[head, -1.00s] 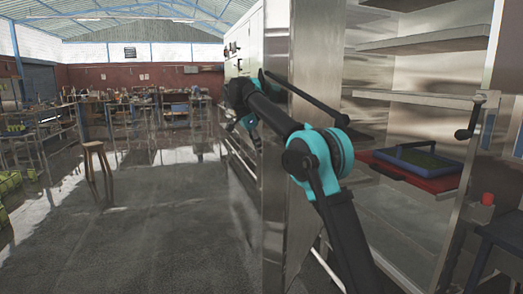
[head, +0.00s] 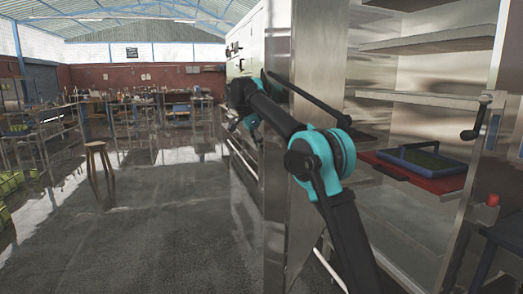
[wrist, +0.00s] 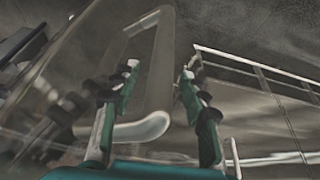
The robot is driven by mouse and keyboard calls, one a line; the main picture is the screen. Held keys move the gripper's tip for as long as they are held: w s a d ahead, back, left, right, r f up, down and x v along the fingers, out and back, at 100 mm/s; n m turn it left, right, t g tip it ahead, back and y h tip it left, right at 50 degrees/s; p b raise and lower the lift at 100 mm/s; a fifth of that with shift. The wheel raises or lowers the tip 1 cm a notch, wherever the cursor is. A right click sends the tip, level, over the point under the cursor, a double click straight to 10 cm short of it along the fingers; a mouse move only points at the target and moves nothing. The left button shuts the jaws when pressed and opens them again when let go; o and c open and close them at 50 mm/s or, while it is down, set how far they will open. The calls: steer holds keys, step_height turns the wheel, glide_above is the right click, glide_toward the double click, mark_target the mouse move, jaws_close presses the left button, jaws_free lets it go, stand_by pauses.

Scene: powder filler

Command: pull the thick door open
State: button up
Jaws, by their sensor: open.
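A tall, thick steel door-like panel (head: 318,190) stands upright in the middle of the head view, to the left of an open-fronted steel cabinet (head: 425,65). I cannot tell whether it is the door of this cabinet. My arm crosses in front of the panel, and my gripper (head: 240,122) is small and partly hidden at its far left side. In the wrist view my gripper (wrist: 160,72) has its two teal fingers apart. A pale D-shaped handle (wrist: 143,130) on a see-through-looking panel lies between and beyond the fingers. Whether they touch it is unclear.
Inside the cabinet, a blue tray (head: 432,158) sits on a red shelf (head: 430,182). A black crank-like lever (head: 478,122) and a red knob (head: 492,200) are at the right. A wooden stool (head: 97,150) stands at the left. The floor between is clear.

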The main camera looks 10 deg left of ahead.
steer(key=s+a+r, duration=0.2)
steer(key=s+a, duration=0.4)
steer(key=a, duration=0.5)
steer(key=shift+a+r, duration=0.3)
steer(key=shift+r, duration=0.05)
steer(key=shift+c, duration=0.2)
